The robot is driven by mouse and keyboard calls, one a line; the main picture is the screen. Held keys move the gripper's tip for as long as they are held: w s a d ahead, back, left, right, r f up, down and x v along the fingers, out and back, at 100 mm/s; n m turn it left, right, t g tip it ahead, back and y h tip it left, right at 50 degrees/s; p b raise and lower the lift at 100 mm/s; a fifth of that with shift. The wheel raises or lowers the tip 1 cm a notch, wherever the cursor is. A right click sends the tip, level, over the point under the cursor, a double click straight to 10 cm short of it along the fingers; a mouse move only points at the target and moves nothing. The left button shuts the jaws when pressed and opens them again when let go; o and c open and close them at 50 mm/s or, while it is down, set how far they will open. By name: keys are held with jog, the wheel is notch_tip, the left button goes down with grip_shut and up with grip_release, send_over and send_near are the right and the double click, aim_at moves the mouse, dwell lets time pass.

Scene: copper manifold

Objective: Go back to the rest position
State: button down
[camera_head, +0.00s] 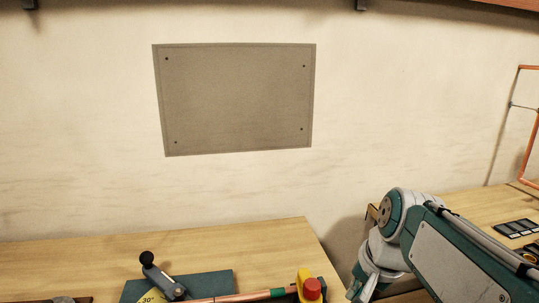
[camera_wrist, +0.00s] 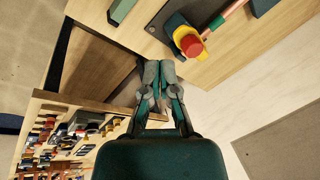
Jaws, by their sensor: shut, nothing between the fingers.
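My gripper (camera_wrist: 158,78) shows in the wrist view with its two grey fingertips together and nothing between them. It hangs in the air near the corner of a wooden bench, apart from the things on it. In the head view my arm is at the lower right, bent, and my gripper's fingertips do not show there.
A wooden bench (camera_head: 260,240) holds a dark green plate (camera_head: 208,284), a lever tool (camera_head: 160,275), a copper pipe (camera_head: 235,297) and a yellow block with a red knob (camera_head: 312,288). A grey panel (camera_head: 235,100) is on the wall. Another bench (camera_head: 480,207) stands right, past a gap.

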jog(key=s+f+n+t+h, duration=0.1)
jog(key=s+f+n, duration=0.1)
jog(key=s, duration=0.3)
jog(key=s+f+n+t+h, duration=0.1)
jog(key=s+f+n, duration=0.1)
jog(key=s+n, duration=0.2)
jog(key=shift+s+d+f+t, duration=0.25)
jog(key=shift+s+t, duration=0.15)
jog(key=shift+s, duration=0.5)
